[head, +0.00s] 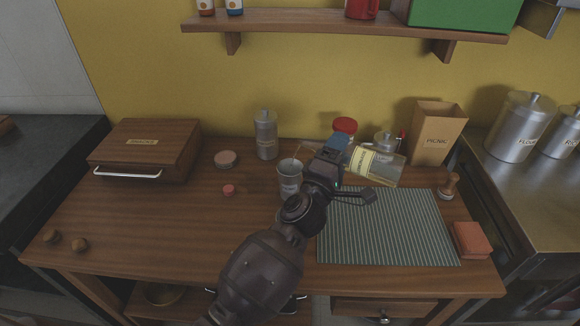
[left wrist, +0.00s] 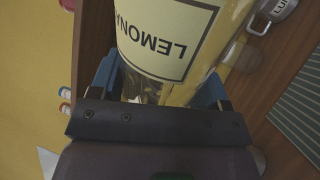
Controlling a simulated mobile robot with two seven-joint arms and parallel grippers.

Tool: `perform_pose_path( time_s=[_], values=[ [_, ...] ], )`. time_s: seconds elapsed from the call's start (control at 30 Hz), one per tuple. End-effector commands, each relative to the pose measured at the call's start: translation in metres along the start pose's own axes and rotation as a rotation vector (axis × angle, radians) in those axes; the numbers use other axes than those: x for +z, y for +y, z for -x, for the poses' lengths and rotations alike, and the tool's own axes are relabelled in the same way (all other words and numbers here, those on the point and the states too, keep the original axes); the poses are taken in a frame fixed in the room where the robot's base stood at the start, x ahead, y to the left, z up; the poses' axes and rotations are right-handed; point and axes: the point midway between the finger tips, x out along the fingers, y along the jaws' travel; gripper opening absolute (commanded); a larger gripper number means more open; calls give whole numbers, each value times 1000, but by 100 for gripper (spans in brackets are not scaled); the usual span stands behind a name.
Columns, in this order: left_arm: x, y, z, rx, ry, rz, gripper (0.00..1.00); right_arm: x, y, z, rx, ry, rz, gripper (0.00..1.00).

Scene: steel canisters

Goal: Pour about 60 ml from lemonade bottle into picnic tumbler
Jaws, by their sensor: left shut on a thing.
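The lemonade bottle (head: 377,166), clear with pale yellow contents and a cream label, is tipped almost on its side above the table. My left gripper (head: 335,158) is shut around it; the label also shows close up in the left wrist view (left wrist: 165,38). The bottle's narrow end points left, partly hidden by the gripper. The picnic tumbler (head: 289,180), a grey cup with a label, stands upright just left of the gripper, below the bottle's mouth end. I cannot tell whether liquid is flowing or how much the tumbler holds. My right gripper is out of view.
A steel canister (head: 265,135), a red-lidded jar (head: 344,128) and a paper picnic bag (head: 438,133) stand along the back. A wooden box (head: 145,147) is at left. A striped mat (head: 385,228) covers the right front. The table's left front is mostly clear.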

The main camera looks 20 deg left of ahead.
Motion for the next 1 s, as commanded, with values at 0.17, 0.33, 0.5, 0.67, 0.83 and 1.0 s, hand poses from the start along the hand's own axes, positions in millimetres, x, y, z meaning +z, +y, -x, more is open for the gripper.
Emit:
perform_pose_path(
  time_s=[0.17,0.33,0.5,0.67,0.83,1.0],
  values=[
    [1,3,-1,5,-29,-102,36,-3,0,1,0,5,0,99],
    [6,5,-1,8,-74,-268,36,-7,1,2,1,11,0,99],
    [10,1,0,7,-103,-378,36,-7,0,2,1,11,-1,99],
    [9,-1,1,7,-107,-393,36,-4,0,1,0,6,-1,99],
    [7,-5,2,7,-120,-437,36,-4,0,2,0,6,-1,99],
    [7,-6,2,8,-125,-454,36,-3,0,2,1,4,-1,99]
  ],
)
